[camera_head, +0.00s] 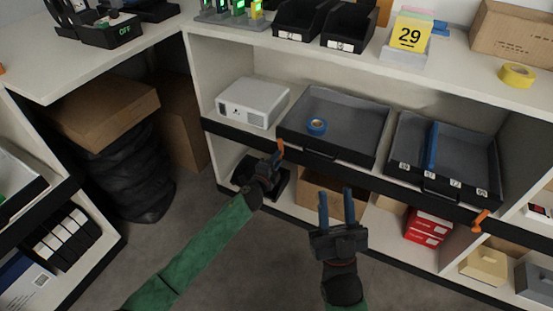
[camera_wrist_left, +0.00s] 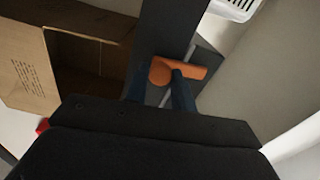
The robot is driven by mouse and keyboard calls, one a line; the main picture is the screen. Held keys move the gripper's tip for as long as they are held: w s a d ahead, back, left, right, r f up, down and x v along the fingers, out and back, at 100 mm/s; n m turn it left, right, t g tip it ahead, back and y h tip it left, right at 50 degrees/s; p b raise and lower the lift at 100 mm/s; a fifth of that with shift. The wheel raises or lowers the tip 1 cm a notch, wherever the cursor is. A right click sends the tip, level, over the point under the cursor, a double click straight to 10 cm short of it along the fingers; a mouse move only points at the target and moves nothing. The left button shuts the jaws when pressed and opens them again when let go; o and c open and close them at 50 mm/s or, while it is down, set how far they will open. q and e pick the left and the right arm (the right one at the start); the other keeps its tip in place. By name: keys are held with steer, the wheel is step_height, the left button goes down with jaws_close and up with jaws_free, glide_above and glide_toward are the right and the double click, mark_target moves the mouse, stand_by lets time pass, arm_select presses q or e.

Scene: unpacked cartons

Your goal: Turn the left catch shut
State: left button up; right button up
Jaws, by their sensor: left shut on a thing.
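The left catch (camera_head: 280,151) is an orange lever on the black front rail of the shelf, below the white projector-like box. It also shows in the left wrist view as an orange T-shaped piece (camera_wrist_left: 178,71). My left gripper (camera_head: 273,163) is at the catch, with its dark blue fingers (camera_wrist_left: 160,95) shut on it; the fingers partly hide its stem. My right gripper (camera_head: 337,207) has two blue fingers held apart and is empty, in front of the lower shelf. Another orange catch (camera_head: 480,221) sits at the right end of the rail.
A white box (camera_head: 252,101) and two dark trays (camera_head: 345,117), (camera_head: 462,148) stand on the shelf behind the black rail. Cardboard boxes (camera_wrist_left: 60,60) are below. The floor in front is clear.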

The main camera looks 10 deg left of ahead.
arm_select(q)
steer(key=shift+d+m, duration=0.1)
steer(key=shift+m, duration=0.7)
arm_select(e)
steer(key=shift+g+h, duration=0.3)
steer(key=shift+g, duration=0.6)
steer(key=shift+w+a+f, duration=0.1)
steer(key=shift+w+f, duration=0.2)
steer(key=shift+f, duration=0.4)
steer(key=shift+w+a+f, duration=0.15)
steer(key=shift+w+f, duration=0.2)
steer(key=shift+f, duration=0.3)
steer(key=shift+w+a+f, duration=0.1)
steer(key=shift+w+f, duration=0.2)
steer(key=shift+f, duration=0.4)
arm_select(q)
steer(key=o, duration=1)
steer(key=shift+s, duration=0.1)
steer(key=v, duration=0.7)
steer(key=shift+s+p, duration=0.3)
steer(key=shift+p, duration=0.1)
arm_select(e)
steer(key=shift+g+h, duration=0.3)
steer(key=shift+g, duration=0.6)
steer(key=f, duration=0.1)
steer(key=w+f, duration=0.1)
steer(key=f, duration=0.3)
steer(key=shift+w+a, duration=0.3)
steer(key=shift+w, duration=0.1)
